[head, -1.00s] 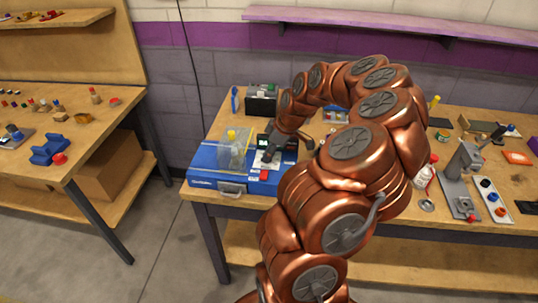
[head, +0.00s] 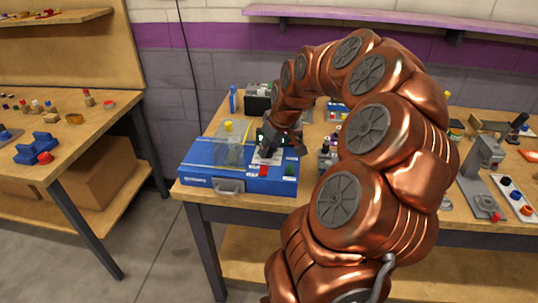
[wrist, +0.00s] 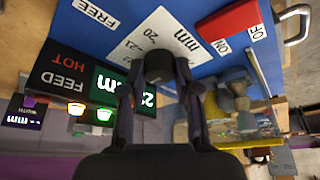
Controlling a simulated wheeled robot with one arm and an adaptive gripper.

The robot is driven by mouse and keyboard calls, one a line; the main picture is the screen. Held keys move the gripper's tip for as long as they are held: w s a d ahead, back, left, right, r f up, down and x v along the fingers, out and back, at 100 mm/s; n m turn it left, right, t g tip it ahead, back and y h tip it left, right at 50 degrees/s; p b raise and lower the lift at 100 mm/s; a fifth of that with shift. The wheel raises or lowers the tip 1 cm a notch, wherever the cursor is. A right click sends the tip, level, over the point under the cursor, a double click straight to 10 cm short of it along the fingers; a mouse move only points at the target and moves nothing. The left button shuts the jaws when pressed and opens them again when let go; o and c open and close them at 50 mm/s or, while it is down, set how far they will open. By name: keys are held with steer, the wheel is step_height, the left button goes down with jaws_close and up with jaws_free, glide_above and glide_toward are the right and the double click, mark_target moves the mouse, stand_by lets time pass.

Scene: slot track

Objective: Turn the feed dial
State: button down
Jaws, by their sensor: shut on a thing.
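The feed dial (wrist: 158,64) is a dark round knob on a white scale plate (wrist: 178,36) marked "20" and "mm". It sits on top of the blue machine (head: 203,182), which stands at the left end of the bench. My gripper (wrist: 155,78) has its fingers on both sides of the dial and is shut on it. In the head view my gripper (head: 266,151) reaches down onto the machine, and the dial is too small and covered to make out.
A red switch (wrist: 230,19) with ON and OFF labels is near the dial. A FEED HOT panel (wrist: 62,82) and lit orange (wrist: 76,108) and green (wrist: 104,114) lamps are on the other side.

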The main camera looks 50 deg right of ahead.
steer(key=shift+m, duration=0.3)
steer(key=c, duration=0.8)
jaws_free()
steer(key=shift+r, duration=0.1)
steer(key=v, duration=1.2)
steer(key=shift+a, duration=0.1)
steer(key=shift+a, duration=0.1)
